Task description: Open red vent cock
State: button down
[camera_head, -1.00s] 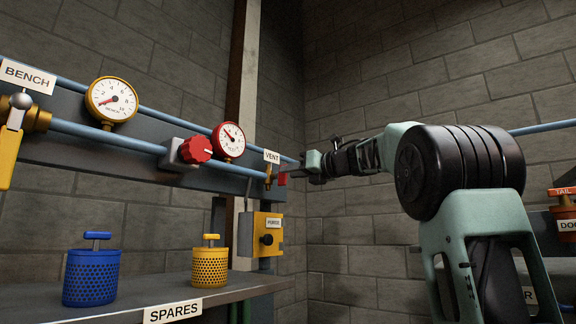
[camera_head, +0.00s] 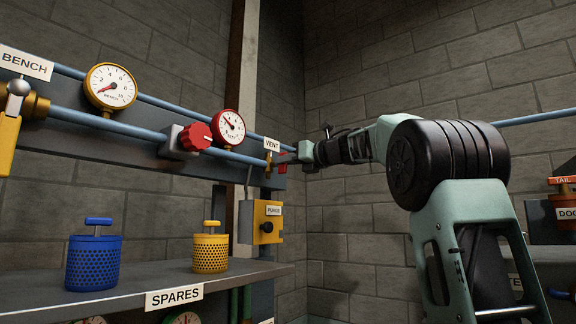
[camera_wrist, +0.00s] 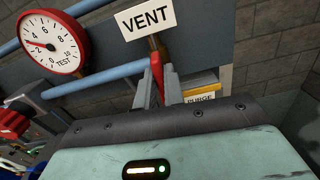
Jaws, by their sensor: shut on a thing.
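The red vent cock handle (camera_wrist: 157,72) shows in the wrist view just below the VENT label, between the two grey fingers of my gripper (camera_wrist: 161,88). The gripper is shut on this handle. In the head view the brass vent cock body (camera_head: 268,164) sits at the right end of the blue pipe, with the red handle (camera_head: 283,156) beside it. My gripper (camera_head: 287,161) reaches it from the right. The fingertips are small there and partly merge with the handle, so its exact angle is hard to tell.
A red TEST gauge (camera_head: 229,127) and a red knob (camera_head: 196,136) are left of the cock. A yellow PURGE box (camera_head: 262,222) hangs below. Blue (camera_head: 94,258) and yellow (camera_head: 210,249) canisters stand on the SPARES shelf (camera_head: 125,297). A brick wall closes the back.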

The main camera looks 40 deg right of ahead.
jog(key=shift+n+b, duration=0.35)
jog(key=shift+n, duration=0.15)
jog(key=c, duration=1.5)
grip_release()
jog(key=s+d+b, duration=0.2)
jog(key=s+b, duration=0.4)
jog(key=s, duration=1.1)
jog(key=shift+s+d+b, duration=0.15)
jog(key=shift+b, duration=0.2)
